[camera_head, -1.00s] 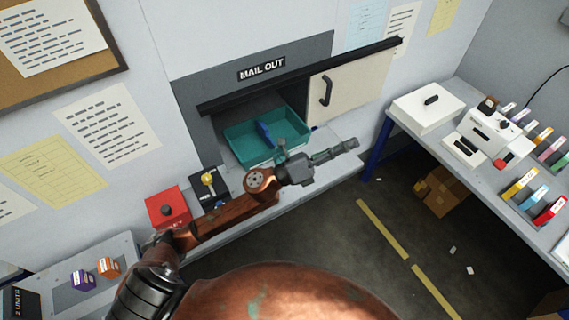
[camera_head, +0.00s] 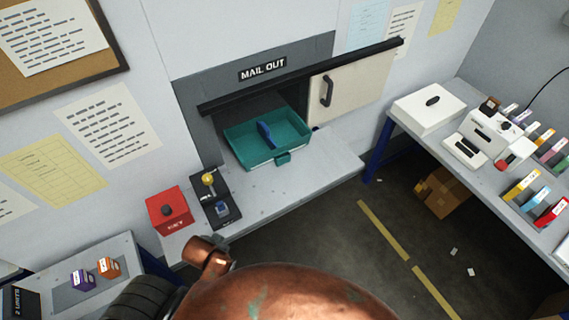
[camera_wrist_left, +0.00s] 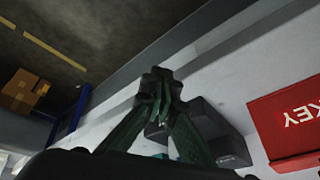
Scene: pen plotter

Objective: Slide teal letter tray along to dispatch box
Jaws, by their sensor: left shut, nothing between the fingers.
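The teal letter tray (camera_head: 292,138) sits in the mouth of the MAIL OUT hatch, its front part out on the grey ledge (camera_head: 310,175). A blue divider (camera_head: 265,134) stands in it, and a teal tab (camera_head: 283,157) sticks out of its front wall. My left gripper (camera_wrist_left: 158,82) shows only in the left wrist view; its fingers are shut and empty, near the ledge edge and apart from the tray. In the head view only part of my left arm shows at the bottom. I cannot identify a dispatch box in these frames. My right gripper is out of view.
A red KEY box (camera_head: 168,210) and a black base with a yellow knob (camera_head: 208,179) stand left of the tray. The cream hatch door (camera_head: 352,88) is slid right. A right-hand table (camera_head: 440,145) holds a white box and coloured items. The ledge right of the tray is clear.

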